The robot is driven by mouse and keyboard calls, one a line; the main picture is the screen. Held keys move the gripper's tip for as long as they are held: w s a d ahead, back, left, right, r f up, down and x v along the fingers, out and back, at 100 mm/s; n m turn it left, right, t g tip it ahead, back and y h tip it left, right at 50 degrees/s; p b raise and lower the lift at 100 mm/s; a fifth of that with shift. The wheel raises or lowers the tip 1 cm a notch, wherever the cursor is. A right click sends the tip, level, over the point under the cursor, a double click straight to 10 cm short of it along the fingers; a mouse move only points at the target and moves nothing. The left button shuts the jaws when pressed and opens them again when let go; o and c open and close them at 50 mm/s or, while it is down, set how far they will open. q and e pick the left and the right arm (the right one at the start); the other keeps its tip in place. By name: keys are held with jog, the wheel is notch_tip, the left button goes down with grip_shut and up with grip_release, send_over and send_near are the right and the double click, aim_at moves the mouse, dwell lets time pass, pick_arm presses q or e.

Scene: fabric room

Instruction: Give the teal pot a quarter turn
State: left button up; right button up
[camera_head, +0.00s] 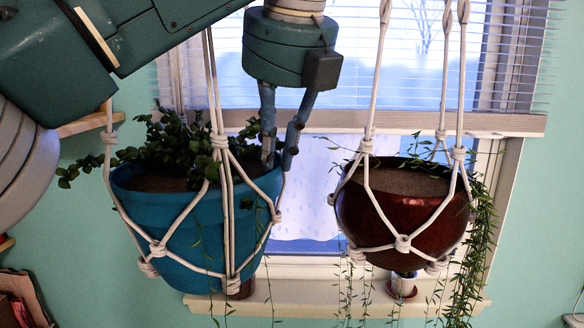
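The teal pot (180,222) hangs in a white rope net at the left, with a leafy green plant (165,145) and brown soil in it. My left gripper (278,163) points down at the pot's right rim. One finger is over the inside of the rim and the other is by its outer side. The fingers lean together with a narrow gap at the tips. I cannot tell whether they press on the rim. My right gripper is not in view.
A dark red pot (400,215) hangs in a rope net (403,243) at the right, with trailing vines. Behind are a window with blinds (385,85) and a sill (330,300). Ropes run up close to my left gripper.

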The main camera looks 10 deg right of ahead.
pick_arm(q)
jog(key=s+d, duration=0.1)
jog(key=s, duration=0.6)
jog(key=shift+d+f, duration=0.25)
jog(key=shift+d, duration=0.15)
